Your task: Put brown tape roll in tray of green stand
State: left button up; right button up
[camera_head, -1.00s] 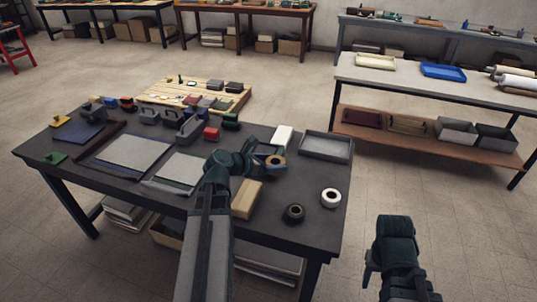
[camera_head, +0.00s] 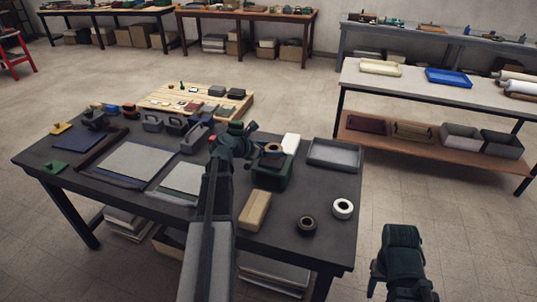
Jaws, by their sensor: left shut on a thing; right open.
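The brown tape roll (camera_head: 273,147) is held by my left gripper (camera_head: 257,146), which is shut on it. The roll is over the dark green stand (camera_head: 284,180) on the dark table. From this view I cannot tell whether it touches the stand. The gripper and roll hide part of the stand's top and tray. My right gripper (camera_head: 374,276) is open and low at the right, off the table's right side, with nothing seen in it.
Near the stand on the dark table (camera_head: 265,236) lie a tan block (camera_head: 254,211), a dark roll (camera_head: 307,225), a white roll (camera_head: 343,209), a white box (camera_head: 290,143) and a grey tray (camera_head: 335,153). Flat panels (camera_head: 133,163) and several tools fill the left.

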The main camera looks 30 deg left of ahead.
pick_arm(q)
jog(key=shift+w+a, duration=0.2)
jog(key=shift+w, duration=0.15)
jog(key=f+b, duration=0.3)
jog(key=shift+w+a+f+b, duration=0.15)
jog(key=shift+a+f+b, duration=0.1)
jog(key=shift+f+b, duration=0.05)
jog(key=shift+f, duration=0.2)
jog(key=o, duration=1.2)
jog(key=shift+c, duration=0.2)
jog(key=shift+r, duration=0.25)
jog(key=p+v, duration=0.5)
jog(key=v, duration=0.7)
jog(key=shift+p, duration=0.4)
